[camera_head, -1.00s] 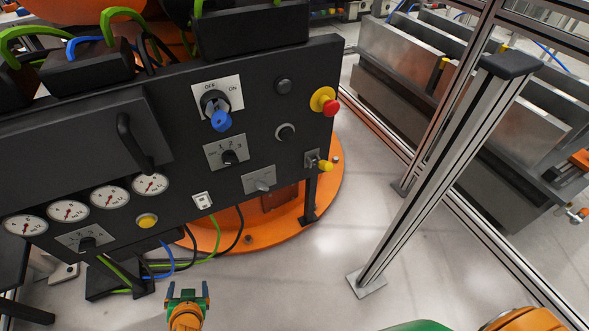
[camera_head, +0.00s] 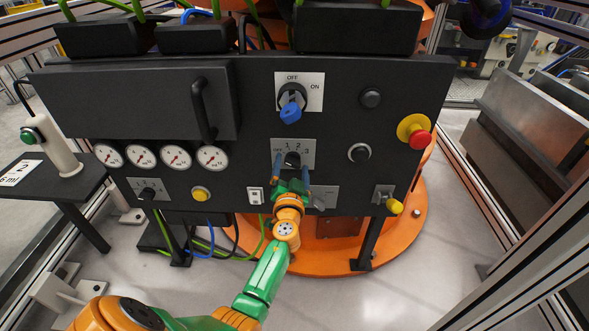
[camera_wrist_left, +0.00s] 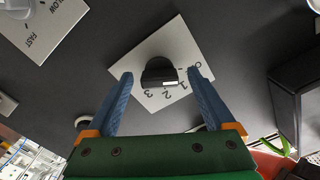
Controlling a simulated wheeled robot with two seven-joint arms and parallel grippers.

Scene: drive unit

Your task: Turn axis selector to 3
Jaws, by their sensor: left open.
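The axis selector (camera_head: 292,159) is a small black knob on a light plate marked OFF, 1, 2, 3, in the middle of the black panel. My left gripper (camera_head: 291,167) is in front of it, open, with one blue finger on each side. In the left wrist view the dark knob (camera_wrist_left: 158,74) sits between the two open fingertips (camera_wrist_left: 160,76), with a gap on both sides. A white mark shows on the knob's lower right edge, near the 1 and 2; its exact setting is hard to tell. My right gripper is not in view.
Above is a blue-handled OFF/ON switch (camera_head: 291,107). To the right are a black button (camera_head: 360,153), a red-and-yellow emergency stop (camera_head: 418,137) and a yellow-tipped switch (camera_head: 393,205). Gauges (camera_head: 175,157) and a bar handle (camera_head: 203,110) lie left.

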